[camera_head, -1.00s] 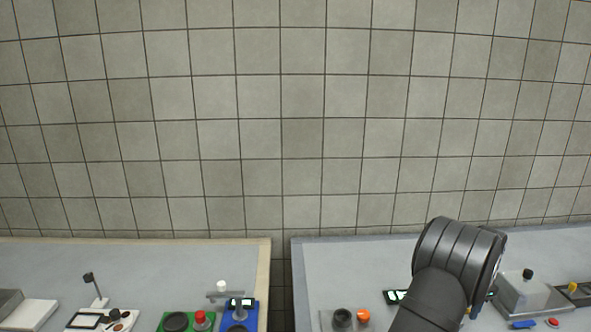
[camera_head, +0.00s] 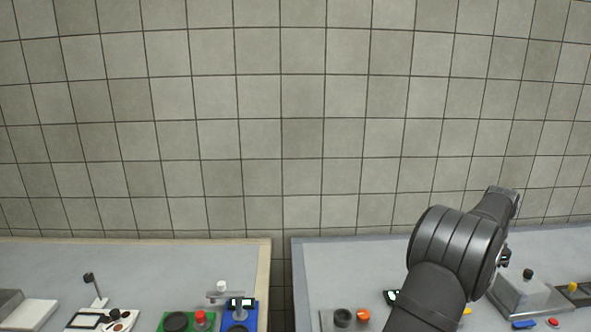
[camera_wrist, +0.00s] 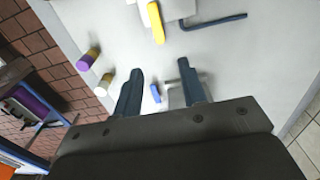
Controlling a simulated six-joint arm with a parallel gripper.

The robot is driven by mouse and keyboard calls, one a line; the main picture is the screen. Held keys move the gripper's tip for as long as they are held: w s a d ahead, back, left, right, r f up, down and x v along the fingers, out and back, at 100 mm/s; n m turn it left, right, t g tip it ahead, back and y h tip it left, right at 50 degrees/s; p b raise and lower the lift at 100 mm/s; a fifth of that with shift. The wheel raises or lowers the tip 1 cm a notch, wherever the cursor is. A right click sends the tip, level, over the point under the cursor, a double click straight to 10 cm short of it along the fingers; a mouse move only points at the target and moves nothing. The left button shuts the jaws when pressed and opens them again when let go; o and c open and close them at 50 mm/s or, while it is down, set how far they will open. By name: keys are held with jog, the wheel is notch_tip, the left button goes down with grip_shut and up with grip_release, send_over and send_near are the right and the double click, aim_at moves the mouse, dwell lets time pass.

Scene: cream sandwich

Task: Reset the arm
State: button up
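My gripper (camera_wrist: 160,92) shows in the wrist view with its two dark fingers spread apart and a clear gap between the tips. I see nothing held between them. A small blue item (camera_wrist: 155,93) shows in that gap, apparently on the grey surface beyond. In the head view my black arm rises over the right table (camera_head: 345,262) and bends at a thick ribbed joint. The gripper's fingers cannot be made out there.
In the head view, a box with a black knob (camera_head: 527,293), a blue item (camera_head: 524,324) and a red button (camera_head: 553,323) lie right of my arm. An orange-topped item (camera_head: 363,314) is left of it. The left table (camera_head: 130,262) holds several devices.

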notch_tip(320, 180, up, 6)
notch_tip(320, 180, down, 17)
jog(key=shift+f, duration=0.1)
jog(key=shift+s+m, duration=0.3)
jog(key=shift+m, duration=0.4)
jog(key=shift+s+m, duration=0.25)
jog(key=shift+m, duration=0.45)
